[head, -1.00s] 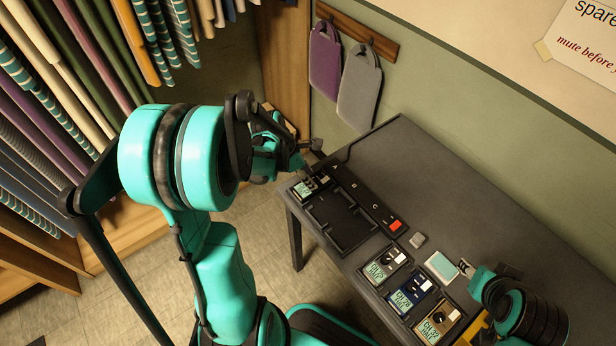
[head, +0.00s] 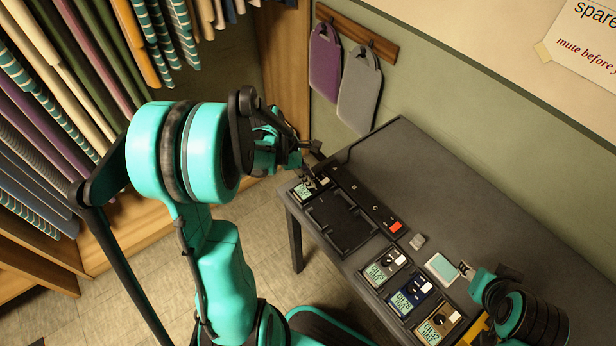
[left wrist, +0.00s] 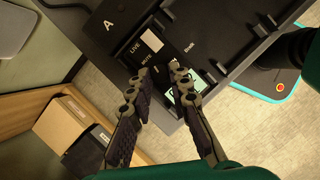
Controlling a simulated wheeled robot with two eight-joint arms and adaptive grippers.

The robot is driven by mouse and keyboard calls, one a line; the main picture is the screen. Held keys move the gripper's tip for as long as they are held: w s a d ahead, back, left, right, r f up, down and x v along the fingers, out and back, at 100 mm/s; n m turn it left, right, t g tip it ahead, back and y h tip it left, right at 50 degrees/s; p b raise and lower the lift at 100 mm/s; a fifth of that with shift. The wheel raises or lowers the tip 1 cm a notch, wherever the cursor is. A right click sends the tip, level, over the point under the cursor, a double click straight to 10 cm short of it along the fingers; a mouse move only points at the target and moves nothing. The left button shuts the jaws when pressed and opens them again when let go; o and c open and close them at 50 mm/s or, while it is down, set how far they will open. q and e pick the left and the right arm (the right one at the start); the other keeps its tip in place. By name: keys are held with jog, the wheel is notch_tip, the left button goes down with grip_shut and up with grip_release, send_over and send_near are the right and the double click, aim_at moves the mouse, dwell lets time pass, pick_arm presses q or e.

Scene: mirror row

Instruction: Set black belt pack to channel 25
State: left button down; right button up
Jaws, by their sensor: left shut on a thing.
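The black belt pack (head: 305,190) sits in the dock at the far left corner of the table, with a lit pale-green display whose number I cannot read. In the left wrist view its display (left wrist: 184,96) is partly covered by a finger, and a white switch (left wrist: 152,40) shows by the LIVE and MUTE labels. My left gripper (head: 318,178) is over the pack's top end, its fingertips (left wrist: 162,70) closed around its knob, which is mostly hidden. My right gripper (head: 464,268) is beside a pale teal-topped block, its jaws too small to judge.
An empty dock bay (head: 340,222) lies beside the pack. Grey (head: 383,268), blue (head: 410,294) and tan (head: 438,322) packs stand nearer. A red button (head: 395,226), small grey block (head: 417,242) and the teal-topped block (head: 441,267) lie nearby. The table's back (head: 430,190) is clear.

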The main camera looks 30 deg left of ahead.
pick_arm(q)
jog(key=m, duration=0.1)
jog(key=m+g, duration=0.1)
jog(key=m, duration=0.1)
jog(key=m+g, duration=0.1)
jog(key=m, duration=0.1)
jog(key=shift+w+a+h, duration=0.1)
jog(key=shift+w+h, duration=0.15)
jog(key=shift+h, duration=0.05)
jog(key=shift+m, duration=0.4)
jog(key=c, duration=1.4)
grip_release()
jog(key=v, duration=1.2)
jog(key=shift+w, duration=0.1)
